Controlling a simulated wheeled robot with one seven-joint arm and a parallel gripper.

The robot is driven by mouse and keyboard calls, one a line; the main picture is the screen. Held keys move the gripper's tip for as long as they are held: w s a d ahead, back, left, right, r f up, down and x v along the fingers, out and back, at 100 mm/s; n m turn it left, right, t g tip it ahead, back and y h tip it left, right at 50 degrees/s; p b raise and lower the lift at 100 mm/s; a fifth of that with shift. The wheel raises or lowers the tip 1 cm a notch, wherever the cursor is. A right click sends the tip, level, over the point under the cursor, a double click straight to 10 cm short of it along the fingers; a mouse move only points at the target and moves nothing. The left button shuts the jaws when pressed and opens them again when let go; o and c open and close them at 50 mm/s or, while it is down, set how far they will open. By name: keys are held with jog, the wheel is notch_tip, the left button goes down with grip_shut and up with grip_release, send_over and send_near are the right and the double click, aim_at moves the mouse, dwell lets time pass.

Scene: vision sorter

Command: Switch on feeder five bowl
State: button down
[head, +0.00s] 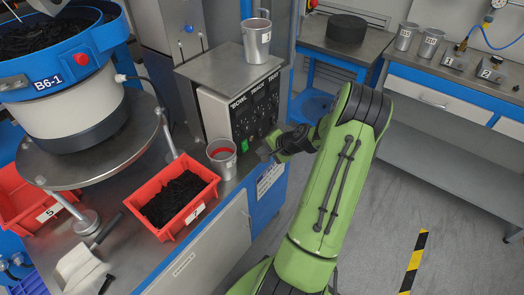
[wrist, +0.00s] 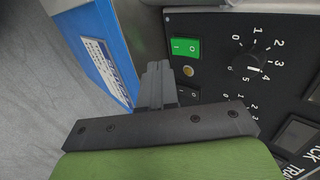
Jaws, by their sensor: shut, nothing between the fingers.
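The control box (head: 240,108) stands on the bench with a dark panel lettered BOWL, TRACK and TRAY. In the wrist view, the panel (wrist: 222,76) has a green rocker switch (wrist: 186,47) marked I and O, a small amber dot (wrist: 188,71), and a black knob (wrist: 245,58) with a numbered dial. The green switch shows small in the head view (head: 244,146). My gripper (head: 267,151) is in front of the panel's lower part. Its fingers (wrist: 158,68) are shut and empty, just left of the switch in the wrist view. I cannot tell whether they touch the panel.
A bowl feeder (head: 65,100) labelled B6-1 stands at the left. A red bin (head: 178,205) of black parts and a metal cup (head: 222,158) with red inside are near the panel. Another cup (head: 257,42) stands on the box. Floor at the right is clear.

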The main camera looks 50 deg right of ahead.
jog(key=p+v, duration=0.2)
jog(key=v, duration=0.6)
jog(key=shift+r, duration=0.5)
jog(key=shift+w, duration=0.1)
